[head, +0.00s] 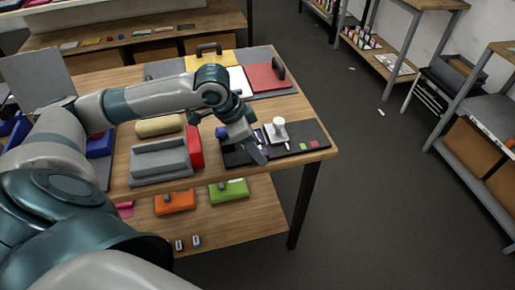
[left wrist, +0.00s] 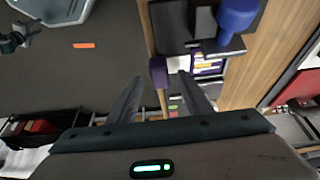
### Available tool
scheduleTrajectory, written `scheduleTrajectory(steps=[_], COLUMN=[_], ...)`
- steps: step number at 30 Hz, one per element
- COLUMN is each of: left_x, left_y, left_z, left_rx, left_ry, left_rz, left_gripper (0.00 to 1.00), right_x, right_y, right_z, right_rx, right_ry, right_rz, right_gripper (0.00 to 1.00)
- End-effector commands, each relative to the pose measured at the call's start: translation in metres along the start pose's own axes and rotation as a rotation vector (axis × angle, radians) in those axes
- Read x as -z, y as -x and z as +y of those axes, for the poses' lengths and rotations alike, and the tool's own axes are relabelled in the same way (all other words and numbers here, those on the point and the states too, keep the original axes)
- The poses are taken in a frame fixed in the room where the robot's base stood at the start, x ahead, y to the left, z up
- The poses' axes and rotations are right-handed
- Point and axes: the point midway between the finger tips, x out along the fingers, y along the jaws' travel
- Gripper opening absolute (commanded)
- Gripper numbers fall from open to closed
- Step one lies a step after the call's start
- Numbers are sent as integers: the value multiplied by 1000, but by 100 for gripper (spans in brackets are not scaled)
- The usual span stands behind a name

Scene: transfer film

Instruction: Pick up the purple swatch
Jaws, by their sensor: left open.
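A dark purple block (left wrist: 158,73), which looks like the purple swatch, sits at the edge of the dark tray in the left wrist view, beyond my fingertips. In the head view a purple patch (head: 262,156) shows at the tray's front edge, partly hidden by my gripper. My left gripper (head: 253,143) is over the dark tray (head: 310,134); its fingers also show in the left wrist view (left wrist: 162,84), spread apart with nothing between them. Small red (head: 314,145) and green (head: 302,146) swatches lie on the tray. My right gripper is not in view.
A white knobbed tool (head: 279,129) and a purple-and-white card (left wrist: 208,65) are on the tray. A blue knob (head: 221,133) stands at its left end. Open floor lies right of the table.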

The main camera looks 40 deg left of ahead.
Motion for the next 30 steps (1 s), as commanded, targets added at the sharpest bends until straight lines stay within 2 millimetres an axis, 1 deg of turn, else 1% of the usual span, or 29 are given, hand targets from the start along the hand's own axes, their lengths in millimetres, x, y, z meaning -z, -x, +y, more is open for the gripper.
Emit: scheduleTrajectory(steps=[1, 4, 18, 20, 21, 23, 24, 30], left_x=[0, 0, 0, 0, 0, 0, 0, 0], left_y=[-5, -10, -10, -10, -10, -10, -10, -10], left_z=[1, 0, 0, 0, 0, 0, 0, 0], left_rx=[-3, -1, 0, 0, 0, 0, 0, 0], left_ry=[1, 0, -1, -1, -1, -1, -1, -1], left_rz=[-1, -1, -1, -1, -1, -1, -1, 0], left_gripper=[45, 45, 45, 31, 21, 7, 2, 1], right_x=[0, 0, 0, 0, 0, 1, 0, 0], right_y=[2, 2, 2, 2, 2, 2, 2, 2], right_z=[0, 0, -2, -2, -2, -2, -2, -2], right_rx=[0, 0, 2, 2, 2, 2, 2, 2], right_ry=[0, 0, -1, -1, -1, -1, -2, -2], right_rz=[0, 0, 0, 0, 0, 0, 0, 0], right_gripper=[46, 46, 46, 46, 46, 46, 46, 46])
